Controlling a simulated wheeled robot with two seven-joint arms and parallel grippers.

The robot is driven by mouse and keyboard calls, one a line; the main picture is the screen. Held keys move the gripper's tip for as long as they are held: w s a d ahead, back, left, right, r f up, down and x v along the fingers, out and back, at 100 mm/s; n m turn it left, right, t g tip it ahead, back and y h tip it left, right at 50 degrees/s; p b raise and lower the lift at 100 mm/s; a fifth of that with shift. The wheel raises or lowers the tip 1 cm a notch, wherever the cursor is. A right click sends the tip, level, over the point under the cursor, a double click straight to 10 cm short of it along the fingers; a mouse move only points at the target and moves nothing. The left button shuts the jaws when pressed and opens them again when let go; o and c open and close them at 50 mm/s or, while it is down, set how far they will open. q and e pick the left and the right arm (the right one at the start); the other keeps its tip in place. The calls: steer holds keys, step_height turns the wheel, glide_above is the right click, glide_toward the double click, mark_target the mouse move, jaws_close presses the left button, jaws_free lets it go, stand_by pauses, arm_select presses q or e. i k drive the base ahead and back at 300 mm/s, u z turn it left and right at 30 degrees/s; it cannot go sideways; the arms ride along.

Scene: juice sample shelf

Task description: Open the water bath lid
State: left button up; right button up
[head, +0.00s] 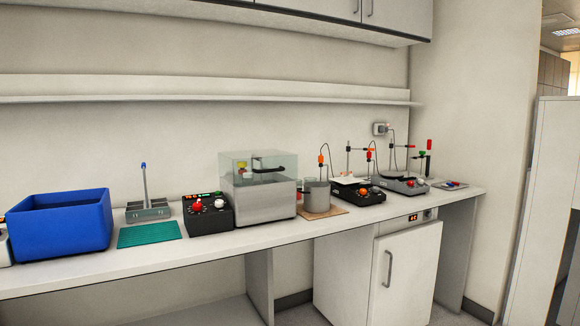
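The water bath (262,206) is a grey box standing on the bench in the middle of the head view. Its clear lid (262,158) sits over the top and looks closed. A dark handle (275,169) shows at the lid. Neither of my grippers is in view.
Left of the bath on the bench (150,258) are a black control box (208,214), a green mat (150,234), a grey rack (147,212) and a blue bin (60,226). Right are a grey beaker (316,195) and two stirrer-like devices (358,194). A shelf (200,98) runs above.

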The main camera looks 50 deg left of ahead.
mark_target(259, 166)
steer(key=u, duration=0.85)
steer(key=i, duration=1.35)
steer(key=u, duration=1.25)
